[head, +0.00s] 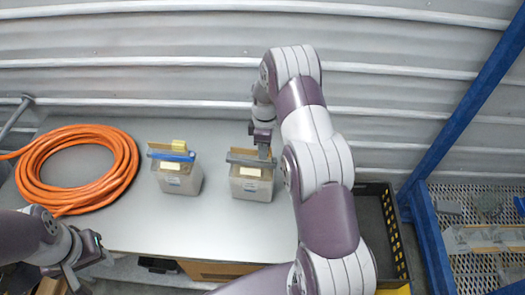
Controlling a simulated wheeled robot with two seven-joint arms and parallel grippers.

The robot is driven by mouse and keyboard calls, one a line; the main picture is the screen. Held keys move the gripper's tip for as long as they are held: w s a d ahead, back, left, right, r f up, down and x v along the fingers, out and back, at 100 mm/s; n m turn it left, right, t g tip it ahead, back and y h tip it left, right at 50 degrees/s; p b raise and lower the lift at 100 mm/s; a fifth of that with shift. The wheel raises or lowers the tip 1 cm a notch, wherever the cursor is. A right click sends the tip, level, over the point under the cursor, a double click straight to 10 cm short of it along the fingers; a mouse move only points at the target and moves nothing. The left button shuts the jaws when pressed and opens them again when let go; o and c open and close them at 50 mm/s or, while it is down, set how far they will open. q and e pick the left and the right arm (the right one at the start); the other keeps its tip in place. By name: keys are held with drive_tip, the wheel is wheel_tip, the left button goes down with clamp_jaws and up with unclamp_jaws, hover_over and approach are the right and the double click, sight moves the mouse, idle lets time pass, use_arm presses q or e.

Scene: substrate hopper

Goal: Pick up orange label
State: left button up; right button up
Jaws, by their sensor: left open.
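I cannot make out an orange label for certain. Two grey boxes stand on the table: the left box (180,183) has a blue bar across its top, a yellow piece (178,145) above it and a pale yellow label (171,168) on its front. The right box (251,189) has a grey bar across its top and a pale yellow label (250,171). My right gripper (263,153) points down over the right box's top; its fingertips are too small and hidden to judge. My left gripper (88,262) is open, low at the left near the table's front edge.
A coiled orange hose (82,205) lies on the left of the metal table (225,225). A black crate (390,225) stands right of the table, beyond my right arm. A blue frame post (462,110) and a perforated shelf (500,265) are at the far right.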

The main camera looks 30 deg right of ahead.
drive_tip(key=shift+s+d, duration=0.1)
drive_tip(key=shift+d, duration=0.1)
clamp_jaws()
use_arm(q)
drive_tip(key=shift+s+d, duration=0.15)
drive_tip(key=shift+d, duration=0.1)
drive_tip(key=shift+a, duration=0.15)
use_arm(e)
drive_tip(key=shift+a, duration=0.1)
drive_tip(key=shift+r+b, duration=0.3)
drive_tip(key=shift+b, duration=0.25)
wheel_tip(320, 180, up, 2)
drive_tip(key=shift+r+b, duration=0.2)
drive_tip(key=shift+b, duration=0.95)
use_arm(q)
wheel_tip(320, 180, down, 4)
drive_tip(key=shift+f+b, duration=0.1)
drive_tip(key=shift+b, duration=0.25)
use_arm(e)
drive_tip(key=s+d+r, duration=0.7)
drive_tip(key=d+r, duration=0.1)
drive_tip(key=d, duration=0.1)
drive_tip(key=shift+s, duration=0.2)
